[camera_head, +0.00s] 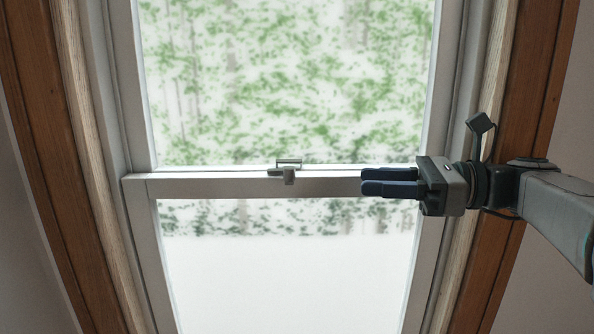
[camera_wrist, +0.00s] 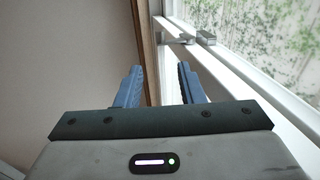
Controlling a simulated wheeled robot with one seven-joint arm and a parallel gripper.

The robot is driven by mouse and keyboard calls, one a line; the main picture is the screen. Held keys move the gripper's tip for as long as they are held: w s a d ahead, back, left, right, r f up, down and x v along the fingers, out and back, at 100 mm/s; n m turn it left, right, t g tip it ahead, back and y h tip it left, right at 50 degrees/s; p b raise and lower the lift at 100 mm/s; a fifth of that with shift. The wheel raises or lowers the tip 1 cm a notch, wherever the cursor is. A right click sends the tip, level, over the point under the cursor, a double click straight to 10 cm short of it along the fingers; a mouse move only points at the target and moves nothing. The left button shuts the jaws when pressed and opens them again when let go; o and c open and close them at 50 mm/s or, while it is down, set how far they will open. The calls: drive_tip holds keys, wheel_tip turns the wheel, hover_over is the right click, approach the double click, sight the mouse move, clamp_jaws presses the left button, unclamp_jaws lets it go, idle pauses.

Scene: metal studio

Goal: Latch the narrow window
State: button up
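The narrow window (camera_head: 230,187) is a tall white sash window, with its lower sash rail across the middle of the head view. A small grey metal latch (camera_head: 287,174) sits on that rail near its centre. Its thin lever points left in the head view, and a small bracket stands just behind it. I cannot tell whether lever and bracket engage. In the wrist view the latch (camera_wrist: 206,38) is small, beyond and to the right of my fingers. My gripper (camera_head: 366,183) is right of the latch, pointing left, apart from it. In the wrist view its blue fingers (camera_wrist: 160,72) are spread and empty.
White side jambs and a brown wooden frame (camera_head: 48,165) border the window. Plain wall (camera_wrist: 70,60) fills the left of the wrist view. The rail between my fingertips and the latch looks clear. Glass panes lie above and below the rail.

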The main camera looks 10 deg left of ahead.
sight(289, 168)
drive_tip(key=a+p, duration=0.1)
drive_tip(key=a, duration=0.3)
drive_tip(key=a+p, duration=0.1)
drive_tip(key=a, duration=0.4)
drive_tip(key=a+r+p, duration=0.1)
drive_tip(key=a, duration=0.3)
drive_tip(key=shift+a, duration=0.35)
clamp_jaws()
